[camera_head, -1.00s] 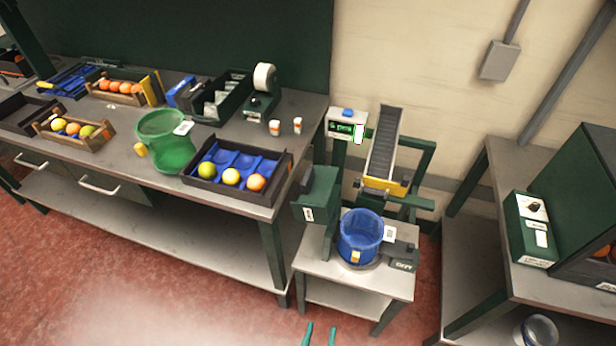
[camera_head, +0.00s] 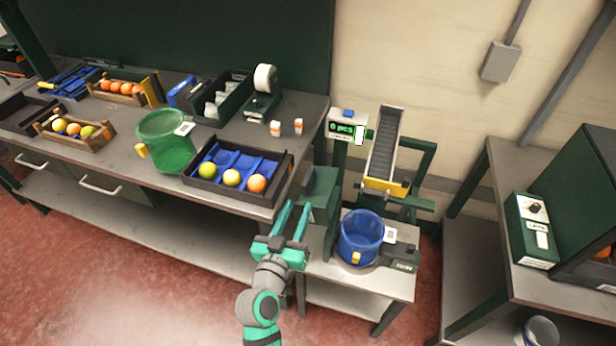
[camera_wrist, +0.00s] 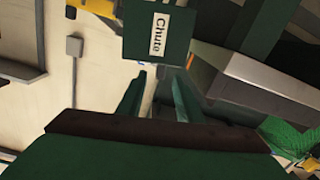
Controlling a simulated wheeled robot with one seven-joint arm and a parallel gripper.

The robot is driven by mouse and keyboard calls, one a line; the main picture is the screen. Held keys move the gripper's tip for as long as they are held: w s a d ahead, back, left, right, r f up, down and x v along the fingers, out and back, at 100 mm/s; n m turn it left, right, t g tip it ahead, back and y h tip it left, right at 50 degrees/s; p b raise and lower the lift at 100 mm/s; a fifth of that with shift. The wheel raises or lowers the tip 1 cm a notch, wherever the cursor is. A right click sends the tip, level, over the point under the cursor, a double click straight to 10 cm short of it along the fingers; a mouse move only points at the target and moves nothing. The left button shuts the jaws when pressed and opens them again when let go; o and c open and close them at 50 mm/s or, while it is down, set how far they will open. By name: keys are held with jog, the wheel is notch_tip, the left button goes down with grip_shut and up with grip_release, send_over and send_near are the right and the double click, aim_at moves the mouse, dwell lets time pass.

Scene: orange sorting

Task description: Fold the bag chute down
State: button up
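The bag chute (camera_head: 322,184) is a dark green box-like piece beside the conveyor, above the left of the small table. In the wrist view its green panel (camera_wrist: 181,46), with a white "Chute" label, stands ahead at the top. My gripper (camera_head: 299,206) is in front of the chute and hides part of it in the head view. In the wrist view the two green fingers of my gripper (camera_wrist: 157,76) are apart with nothing between them. Their tips are near the panel's lower edge; I cannot tell if they touch it.
A blue bucket (camera_head: 360,238) stands on the small table (camera_head: 350,287) right of my gripper. The inclined conveyor (camera_head: 383,150) with a yellow lip is behind. A fruit tray (camera_head: 205,192) sits on the bench to the left. A display (camera_head: 346,129) reads "0 pcs".

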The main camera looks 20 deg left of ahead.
aim_at(312, 168)
jog(key=shift+w+a+r, duration=0.35)
jog(key=shift+w+r, duration=0.3)
jog(key=shift+r, duration=0.05)
jog(key=w, duration=1)
jog(key=shift+w+a, duration=0.15)
jog(key=shift+a, duration=0.1)
jog(key=shift+f, duration=0.1)
grip_shut()
